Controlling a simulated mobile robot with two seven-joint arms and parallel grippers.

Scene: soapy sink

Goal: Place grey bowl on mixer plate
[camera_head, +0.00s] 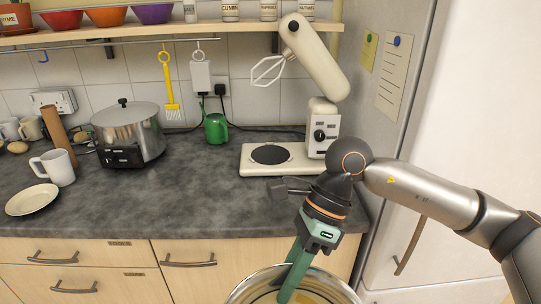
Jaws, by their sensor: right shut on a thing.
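The grey bowl (328,284) is at the bottom edge of the view, in front of the counter, and is partly cut off by the frame. My right gripper (288,282) is shut on its rim, with the green fingers pointing down. The mixer plate (270,154) is a round black disc on the base of the cream mixer (318,60), farther back on the counter. The plate is bare, and the mixer head is tilted up with its whisk above the plate. My left gripper is not in view.
The dark counter (190,195) is clear in front of the mixer. A tall white fridge (470,130) is on the right.

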